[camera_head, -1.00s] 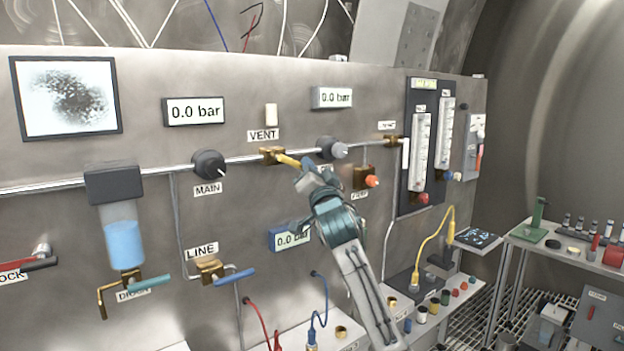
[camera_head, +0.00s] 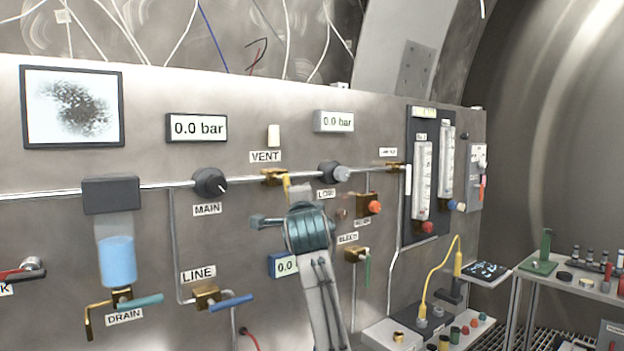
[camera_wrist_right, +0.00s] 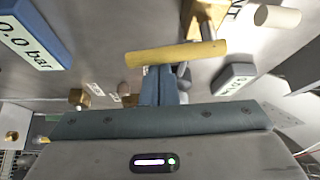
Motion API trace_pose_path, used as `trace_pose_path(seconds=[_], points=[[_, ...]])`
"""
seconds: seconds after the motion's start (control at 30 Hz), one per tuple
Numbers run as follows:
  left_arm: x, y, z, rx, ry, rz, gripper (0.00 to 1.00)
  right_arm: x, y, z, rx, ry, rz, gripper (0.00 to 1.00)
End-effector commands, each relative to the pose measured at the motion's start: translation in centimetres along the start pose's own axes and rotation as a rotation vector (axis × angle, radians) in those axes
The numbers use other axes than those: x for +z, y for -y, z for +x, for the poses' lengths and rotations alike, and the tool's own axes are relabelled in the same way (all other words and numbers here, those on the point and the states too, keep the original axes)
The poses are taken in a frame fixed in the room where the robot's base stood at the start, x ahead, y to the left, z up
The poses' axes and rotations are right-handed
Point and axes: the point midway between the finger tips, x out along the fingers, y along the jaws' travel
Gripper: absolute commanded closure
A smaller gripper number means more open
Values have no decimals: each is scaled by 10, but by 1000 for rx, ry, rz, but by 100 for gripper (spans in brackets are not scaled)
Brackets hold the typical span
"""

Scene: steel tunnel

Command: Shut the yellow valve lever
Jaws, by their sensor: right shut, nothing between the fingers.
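The yellow valve lever (camera_head: 287,186) hangs down from the brass VENT valve (camera_head: 275,176) on the panel's pipe. Its lower part is hidden behind my right gripper (camera_head: 299,195) in the head view. In the right wrist view the yellow lever (camera_wrist_right: 175,54) lies across the picture, just beyond the tips of my right gripper (camera_wrist_right: 166,70). The fingers are together with nothing between them. The tips are at or very near the lever's side; I cannot tell whether they touch. My left gripper is not in view.
The MAIN knob (camera_head: 209,183) is left of the valve and the LOW knob (camera_head: 333,173) right of it. The LINE valve's blue lever (camera_head: 231,301), an orange-knobbed valve (camera_head: 374,207) and the green BLEED lever (camera_head: 367,270) are lower down. A shelf (camera_head: 590,287) stands at the right.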

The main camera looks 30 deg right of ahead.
Motion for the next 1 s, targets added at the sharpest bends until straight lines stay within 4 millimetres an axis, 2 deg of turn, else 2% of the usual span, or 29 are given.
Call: trace_pose_path(seconds=[0.1,1.0], points=[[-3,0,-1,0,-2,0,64,4,-1,-2,29,1,51,100],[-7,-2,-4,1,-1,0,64,9,-1,-5,25,2,44,100]])
